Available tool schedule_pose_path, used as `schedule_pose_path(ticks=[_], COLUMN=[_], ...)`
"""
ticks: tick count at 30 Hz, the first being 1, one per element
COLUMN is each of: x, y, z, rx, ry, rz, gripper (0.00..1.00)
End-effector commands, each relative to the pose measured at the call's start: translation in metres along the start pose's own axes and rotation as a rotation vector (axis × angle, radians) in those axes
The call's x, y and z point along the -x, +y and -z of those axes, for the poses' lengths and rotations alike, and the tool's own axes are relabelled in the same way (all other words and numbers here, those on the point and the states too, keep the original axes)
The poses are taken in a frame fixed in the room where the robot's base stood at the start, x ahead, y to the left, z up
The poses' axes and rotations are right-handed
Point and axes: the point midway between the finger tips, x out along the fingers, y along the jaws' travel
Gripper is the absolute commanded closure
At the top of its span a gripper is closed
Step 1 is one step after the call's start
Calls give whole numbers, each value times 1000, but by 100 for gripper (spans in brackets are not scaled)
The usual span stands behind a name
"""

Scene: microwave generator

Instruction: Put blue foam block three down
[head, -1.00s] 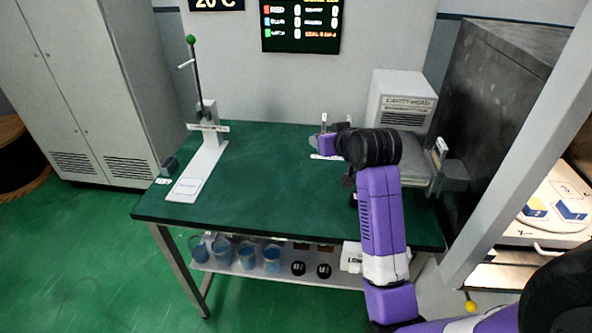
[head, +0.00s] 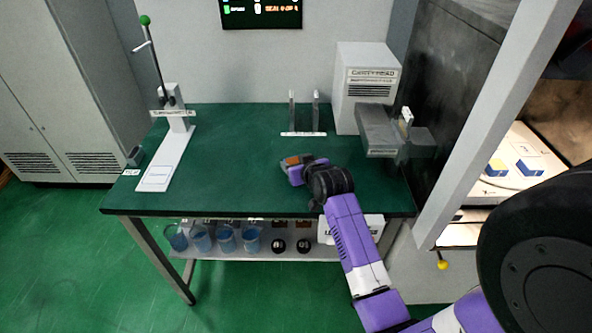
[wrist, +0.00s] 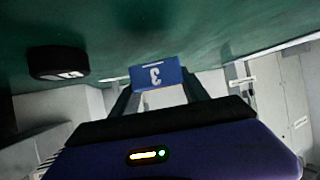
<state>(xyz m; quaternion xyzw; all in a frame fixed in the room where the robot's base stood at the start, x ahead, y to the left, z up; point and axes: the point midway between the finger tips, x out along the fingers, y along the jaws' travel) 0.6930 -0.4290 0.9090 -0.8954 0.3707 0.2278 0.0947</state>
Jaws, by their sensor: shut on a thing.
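The blue foam block marked 3 (wrist: 156,76) is between the fingers of my gripper (wrist: 158,92) in the wrist view. My gripper is shut on it, and its number appears upside down there. In the head view my gripper (head: 292,163) is over the middle right of the green table (head: 235,150). The block itself cannot be made out clearly in the head view. The green surface lies close to the block in the wrist view, but I cannot tell whether they touch.
Two upright grey plates (head: 303,112) stand behind my gripper. A grey cabinet unit (head: 366,85) is at the back right. A lever stand (head: 172,150) is at the left. A black round object (wrist: 58,63) shows in the wrist view. The table's middle left is clear.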

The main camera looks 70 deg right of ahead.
Motion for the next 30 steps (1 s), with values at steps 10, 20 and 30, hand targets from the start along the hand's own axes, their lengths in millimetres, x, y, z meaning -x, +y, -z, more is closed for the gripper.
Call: schedule_pose_path(ticks=[10, 20, 30], x=[-14, -15, -15], y=[1, 0, 0], z=[-25, -28, -27], rx=[0, 0, 0], ry=[0, 0, -1], rz=[-1, -1, -1], gripper=[84, 41, 25])
